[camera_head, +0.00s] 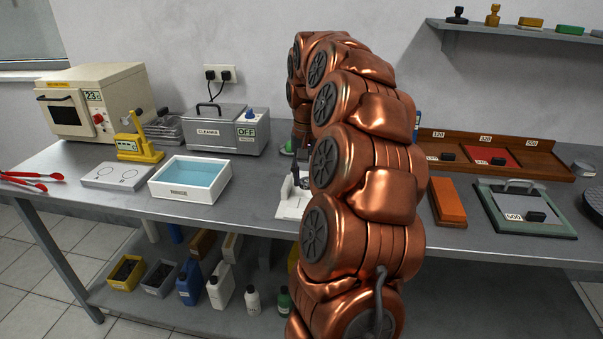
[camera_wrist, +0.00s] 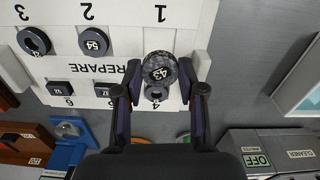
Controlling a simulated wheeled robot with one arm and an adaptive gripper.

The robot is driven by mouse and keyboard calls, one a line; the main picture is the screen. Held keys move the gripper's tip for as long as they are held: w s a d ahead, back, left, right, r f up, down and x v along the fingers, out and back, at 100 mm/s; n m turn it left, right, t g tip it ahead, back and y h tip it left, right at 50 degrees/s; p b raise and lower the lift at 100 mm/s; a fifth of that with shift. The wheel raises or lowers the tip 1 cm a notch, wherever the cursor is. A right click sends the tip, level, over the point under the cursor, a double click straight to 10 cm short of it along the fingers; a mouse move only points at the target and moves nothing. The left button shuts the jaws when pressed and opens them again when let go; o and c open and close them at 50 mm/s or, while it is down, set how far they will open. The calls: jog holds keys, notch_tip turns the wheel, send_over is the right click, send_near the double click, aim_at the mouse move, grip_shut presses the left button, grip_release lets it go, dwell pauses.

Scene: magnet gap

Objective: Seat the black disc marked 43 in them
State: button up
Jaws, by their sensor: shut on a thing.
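In the wrist view the disc marked 43 (camera_wrist: 158,71) is dark with a speckled grey face. It lies between the fingertips of my gripper (camera_wrist: 160,78), which is shut on it. It is over the white board labelled PREPARE (camera_wrist: 50,73), close to the printed 1. Whether it touches the board I cannot tell. A black disc marked 54 (camera_wrist: 93,41) is near the 2, and another dark round disc (camera_wrist: 34,41) is near the 3.
A small ringed piece (camera_wrist: 156,93) sits just beside the held disc, with smaller dark pieces (camera_wrist: 58,89) near 5 and 6. In the head view a rinse tray (camera_head: 184,193), a cleaner box (camera_head: 231,143) and a white plate with two circles (camera_head: 116,186) stand left of my arm.

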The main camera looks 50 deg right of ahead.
jog(key=shift+s+f, duration=0.1)
dwell(0.3)
jog(key=shift+f+b, duration=1.6)
jog(key=shift+f, duration=1.1)
jog(key=shift+f, duration=0.2)
jog(key=o, duration=1.2)
jog(key=c, duration=0.5)
jog(key=shift+r, duration=0.2)
jog(key=shift+r+p, duration=0.7)
jog(key=shift+r, duration=1.4)
